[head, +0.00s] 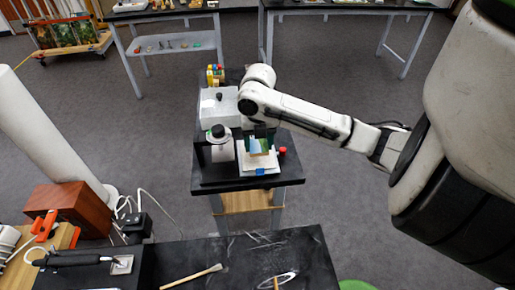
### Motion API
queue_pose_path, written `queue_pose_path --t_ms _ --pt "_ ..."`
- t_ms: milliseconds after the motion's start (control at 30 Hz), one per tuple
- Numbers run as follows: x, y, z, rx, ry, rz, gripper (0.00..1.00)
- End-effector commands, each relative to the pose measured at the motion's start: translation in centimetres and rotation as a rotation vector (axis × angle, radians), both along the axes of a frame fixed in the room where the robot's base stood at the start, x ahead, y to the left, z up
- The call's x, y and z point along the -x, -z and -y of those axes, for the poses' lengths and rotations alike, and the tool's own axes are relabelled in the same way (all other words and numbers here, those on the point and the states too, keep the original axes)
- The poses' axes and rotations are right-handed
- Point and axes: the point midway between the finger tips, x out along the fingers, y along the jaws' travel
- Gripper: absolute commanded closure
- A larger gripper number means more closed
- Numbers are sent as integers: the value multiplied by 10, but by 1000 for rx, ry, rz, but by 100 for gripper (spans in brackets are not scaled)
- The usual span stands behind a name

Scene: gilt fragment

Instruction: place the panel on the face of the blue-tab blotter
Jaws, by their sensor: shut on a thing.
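The panel (258,147) is a small picture in blue and green with a golden lower edge. My gripper (262,135) points down from the end of my arm and is shut on the panel's upper part; the fingers are dark and small here. The blotter (243,167) is a white sheet on the small black table, with a blue tab (260,171) at its near edge. The panel is in front of the blotter's middle in this view and hides part of its face. I cannot tell whether the panel touches it.
A white jar with a dark lid (220,150) stands close left of the blotter, a red-topped item (282,151) close right. A white box (218,108) and coloured bottles (215,75) stand behind. A black bench (210,262) with a brush is nearest.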

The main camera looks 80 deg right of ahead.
Motion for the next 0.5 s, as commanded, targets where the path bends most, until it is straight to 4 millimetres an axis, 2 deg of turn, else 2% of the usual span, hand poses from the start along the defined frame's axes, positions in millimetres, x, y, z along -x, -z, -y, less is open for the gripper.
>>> queue_pose_path --t_ms 233,500 --pt "-3 29 1 -1 1 -3 69" --pt "-3 35 2 0 -1 0 69"
